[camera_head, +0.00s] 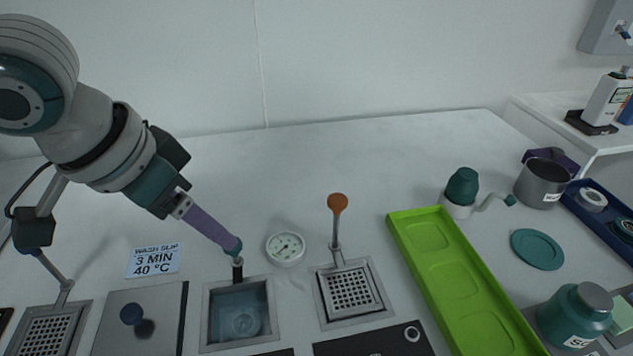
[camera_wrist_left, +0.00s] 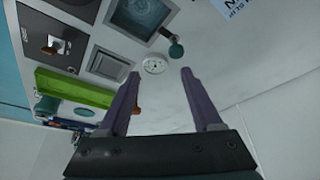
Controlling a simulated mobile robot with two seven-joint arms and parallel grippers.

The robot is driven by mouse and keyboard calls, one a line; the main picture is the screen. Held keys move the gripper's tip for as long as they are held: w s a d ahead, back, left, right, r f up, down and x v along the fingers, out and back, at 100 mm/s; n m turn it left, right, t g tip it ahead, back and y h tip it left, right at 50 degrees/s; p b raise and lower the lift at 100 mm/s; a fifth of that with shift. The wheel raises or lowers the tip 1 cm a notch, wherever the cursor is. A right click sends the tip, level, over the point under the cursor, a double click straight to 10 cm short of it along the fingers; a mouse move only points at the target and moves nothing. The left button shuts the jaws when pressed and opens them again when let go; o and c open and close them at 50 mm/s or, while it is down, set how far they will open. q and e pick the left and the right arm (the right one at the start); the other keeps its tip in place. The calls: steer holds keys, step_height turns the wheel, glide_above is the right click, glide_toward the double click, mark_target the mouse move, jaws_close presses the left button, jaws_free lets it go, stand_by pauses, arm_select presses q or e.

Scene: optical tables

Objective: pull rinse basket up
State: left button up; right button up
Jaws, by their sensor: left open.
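A square bath of liquid (camera_head: 238,313) stands front centre, with something round and pale showing under its surface. A short dark post with a teal knob (camera_head: 234,247) rises at its back edge. It also shows in the left wrist view (camera_wrist_left: 176,50). A perforated basket (camera_head: 350,291) with an orange knob (camera_head: 337,203) on an upright rod is to the right. Another perforated basket (camera_head: 45,332) is at far left. No label tells which is the rinse basket. My left gripper (camera_head: 233,244) is open, its purple fingers at the teal knob, with nothing seen held between them.
A round dial (camera_head: 286,248) sits between the bath and the orange knob. A lid with a dark blue knob (camera_head: 131,314) is left of the bath. A green tray (camera_head: 459,283) lies to the right, with a teal jar (camera_head: 574,318) beyond.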

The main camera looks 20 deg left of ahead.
arm_select(q)
steer(key=shift+n, duration=0.4)
steer(key=w+f+b, duration=0.1)
steer(key=f, duration=0.2)
steer(key=w+a+f+b, duration=0.1)
steer(key=w+f, duration=0.1)
steer(key=f, duration=0.2)
steer(key=w+f+b, duration=0.1)
steer(key=w+f, duration=0.1)
steer(key=f, duration=0.2)
steer(key=shift+w+a+f+b, duration=0.1)
steer(key=shift+w+a+b, duration=0.05)
steer(key=shift+a+b, duration=0.15)
arm_select(e)
step_height(320, 180, down, 5)
steer(key=shift+d+f, duration=0.1)
steer(key=shift+f, duration=0.05)
arm_select(q)
jaws_close()
